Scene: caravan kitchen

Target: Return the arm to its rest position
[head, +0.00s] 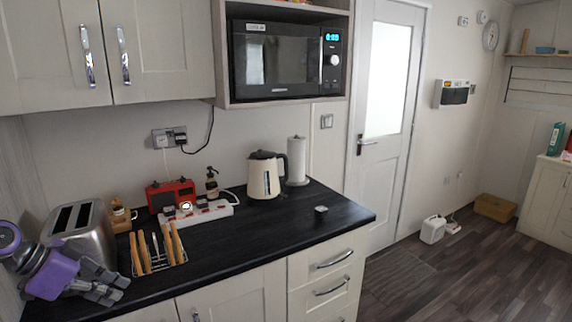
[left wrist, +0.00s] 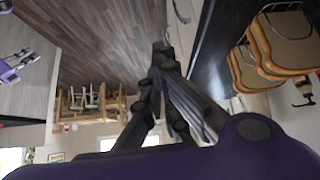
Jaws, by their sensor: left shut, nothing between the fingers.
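My left gripper (head: 112,287) is at the lower left in the head view, in front of the silver toaster (head: 80,228) and by the left end of the dark worktop. Its fingers are together with nothing between them. In the left wrist view the dark fingers (left wrist: 160,60) come together at the tips, with floor beyond. A small purple and grey part, seemingly of my other arm, shows at the left edge of the left wrist view; its fingers are too small to judge. My right gripper does not show in the head view.
A toast rack (head: 158,262) with bread slices stands close right of the gripper. Behind are a red radio (head: 171,195), a power strip (head: 200,213) and a kettle (head: 265,175). The worktop's (head: 262,243) front right is mostly clear. Wall cupboards (head: 100,50) hang above.

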